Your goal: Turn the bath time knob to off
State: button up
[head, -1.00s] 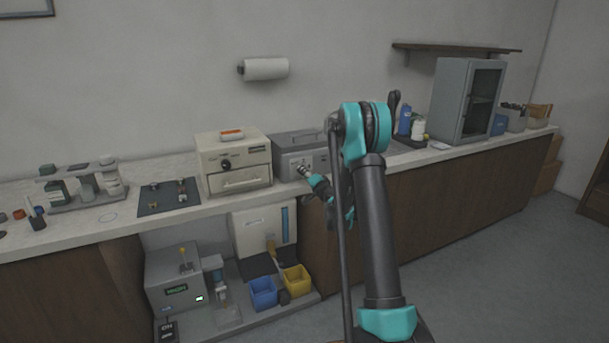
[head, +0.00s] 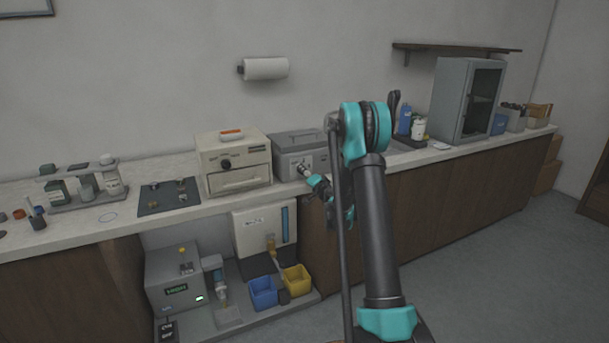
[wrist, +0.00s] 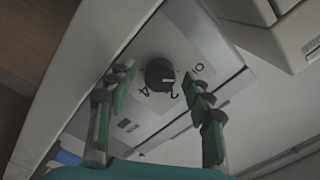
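The bath is a grey lidded box (head: 288,142) on the counter, just left of my arm in the head view. In the head view my gripper (head: 308,174) is at the bath's front, and the knob is hard to make out.
A cream box with its own dark knob (head: 233,162) stands directly left of the bath. A dark mat with small parts (head: 168,197) lies further left. A grey glass-door cabinet (head: 452,100) stands at the right. The floor in front on the right is clear.

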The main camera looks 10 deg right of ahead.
jog(key=v, duration=1.2)
jog(key=s+a+r+n+g+y, duration=0.1)
jog(key=s+a+n+g, duration=0.25)
jog(key=s, duration=0.55)
jog(key=s+a+n+g, duration=0.3)
jog(key=s+a+g, duration=0.15)
jog(key=s, duration=0.45)
jog(key=s+d+f+n+g+h, duration=0.1)
jog(key=s+d+f+g+h, duration=0.1)
jog(key=s, duration=1)
jog(key=s+d+f+g+h, duration=0.3)
jog(key=s+d+f, duration=0.3)
jog(key=s, duration=0.7)
jog(key=shift+s+d+n+h, duration=0.2)
jog(key=shift+s+n+h, duration=0.15)
jog(key=shift+h, duration=0.45)
